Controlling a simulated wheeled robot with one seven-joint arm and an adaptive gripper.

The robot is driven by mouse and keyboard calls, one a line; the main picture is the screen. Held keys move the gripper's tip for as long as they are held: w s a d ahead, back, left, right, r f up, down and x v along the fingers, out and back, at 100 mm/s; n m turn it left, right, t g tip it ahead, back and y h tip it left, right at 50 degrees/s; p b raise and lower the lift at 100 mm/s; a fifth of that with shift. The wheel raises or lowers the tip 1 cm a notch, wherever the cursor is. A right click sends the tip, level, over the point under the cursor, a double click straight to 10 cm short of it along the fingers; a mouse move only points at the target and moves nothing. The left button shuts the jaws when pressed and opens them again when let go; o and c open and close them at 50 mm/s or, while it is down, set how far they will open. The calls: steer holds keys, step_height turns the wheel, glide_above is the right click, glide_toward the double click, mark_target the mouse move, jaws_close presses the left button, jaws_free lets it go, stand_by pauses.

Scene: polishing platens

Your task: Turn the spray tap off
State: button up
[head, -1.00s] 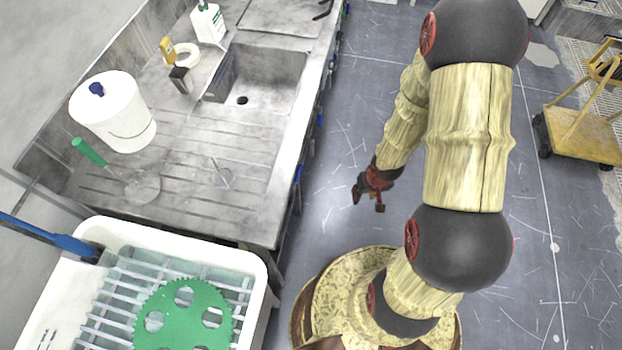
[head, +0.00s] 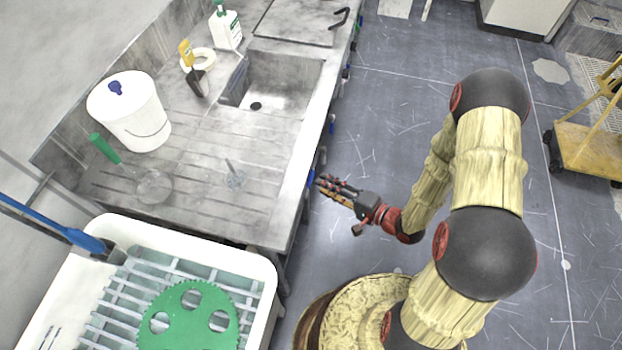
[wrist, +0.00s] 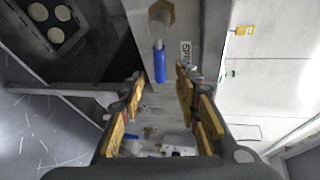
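In the wrist view a tap with a blue lever (wrist: 160,64) hangs below a brass-coloured fitting (wrist: 161,17). A white label partly reading "SPRA" (wrist: 186,53) is beside it. My gripper (wrist: 160,78) is open, with one yellow-padded finger on each side of the picture. The blue lever shows between and beyond the fingertips, and nothing is held. In the head view my gripper (head: 322,184) points left at the front edge of the sink bench, close to a blue handle (head: 310,181). Whether any finger touches it cannot be told.
The steel sink bench (head: 225,205) carries a white bucket (head: 140,118), bottles and a glass dish. A white tub (head: 235,262) with a green toothed disc (head: 190,318) stands at the lower left. More blue handles line the bench front.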

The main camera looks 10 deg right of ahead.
mark_target(310, 179)
steer(key=shift+b+x, duration=1.05)
steer(key=shift+x, duration=2.4)
steer(key=c, duration=0.7)
jaws_close()
